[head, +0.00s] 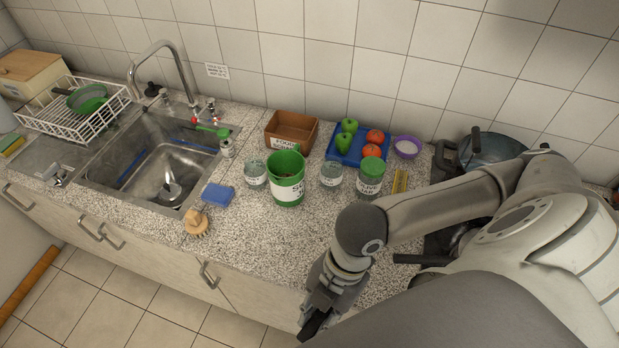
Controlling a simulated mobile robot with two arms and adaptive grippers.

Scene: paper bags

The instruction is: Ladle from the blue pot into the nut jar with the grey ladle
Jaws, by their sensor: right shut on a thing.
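The blue pot (492,148) stands at the back right, partly hidden behind my right arm. It looks bluish, and its contents are not clear. Two clear glass jars with white labels, a left one (255,174) and a right one (331,175), stand on the counter; I cannot read which is the nut jar. My right gripper (316,322) is low at the counter's front edge, well in front of the jars. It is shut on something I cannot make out. I cannot pick out the grey ladle for sure. My left gripper is not in view.
A green labelled tub (288,190) stands between the jars. A green-lidded jar (370,180) is right of them. Behind are a brown box (291,131), a blue tray (341,157) with apples and tomatoes, and a purple bowl (407,147). The sink (130,185) is left.

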